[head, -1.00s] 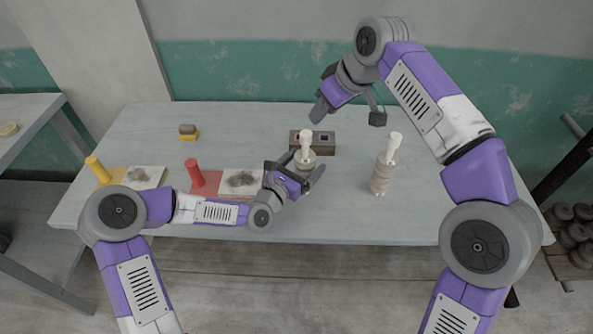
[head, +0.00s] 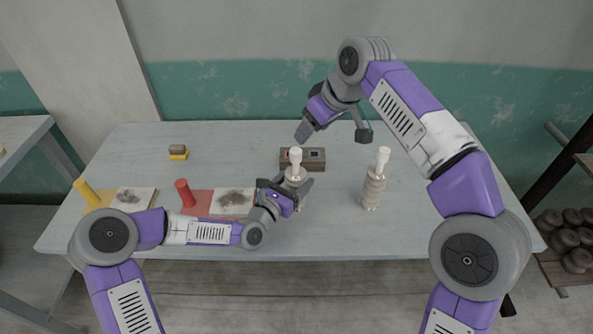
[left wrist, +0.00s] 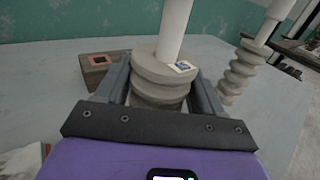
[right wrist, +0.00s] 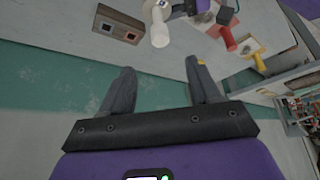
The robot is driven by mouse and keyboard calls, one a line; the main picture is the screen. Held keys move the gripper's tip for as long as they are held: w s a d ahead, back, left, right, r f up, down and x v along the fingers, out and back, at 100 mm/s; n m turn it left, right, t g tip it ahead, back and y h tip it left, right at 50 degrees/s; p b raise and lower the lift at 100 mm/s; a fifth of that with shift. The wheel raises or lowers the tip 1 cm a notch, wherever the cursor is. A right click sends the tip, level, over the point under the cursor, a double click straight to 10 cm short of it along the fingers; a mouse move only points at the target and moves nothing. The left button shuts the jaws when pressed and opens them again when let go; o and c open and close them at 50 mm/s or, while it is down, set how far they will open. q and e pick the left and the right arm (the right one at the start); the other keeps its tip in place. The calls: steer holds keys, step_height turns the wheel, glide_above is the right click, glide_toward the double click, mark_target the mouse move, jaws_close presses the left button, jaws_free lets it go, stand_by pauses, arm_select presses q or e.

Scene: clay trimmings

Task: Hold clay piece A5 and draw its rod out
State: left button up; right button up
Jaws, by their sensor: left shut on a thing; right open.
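A pale ribbed clay piece (head: 294,174) stands upright near the table's middle, with a white rod (head: 296,157) rising from its top. In the left wrist view the clay (left wrist: 158,88) has a small label on top, too small to read, beside the rod (left wrist: 174,30). My left gripper (head: 292,186) is shut on this clay piece, one finger on each side. My right gripper (head: 302,132) is open and empty, above the table's back part; its spread fingers show in the right wrist view (right wrist: 160,82). The rod's lower part is hidden inside the clay.
A second ribbed clay piece (head: 373,190) with a white rod stands to the right. A brown box (head: 314,160) with two square windows sits behind the held piece.

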mark_target(296, 151)
steer(key=w+a+f+m+h, duration=0.1)
steer(key=f+m, duration=0.1)
steer(key=f, duration=0.2)
steer(key=w+a+f+m, duration=0.1)
steer(key=w+f+m, duration=0.1)
steer(key=f, duration=0.3)
steer(key=w+a+f+m+h, duration=0.1)
steer(key=a+f+m, duration=0.1)
steer(key=f, duration=0.3)
steer(key=shift+w+f+h, duration=0.1)
steer(key=shift+w+h, duration=0.05)
steer(key=shift+h, duration=0.15)
steer(key=c, duration=1.1)
steer(key=shift+r, duration=1.15)
stand_by(0.3)
steer(key=shift+r, duration=2.35)
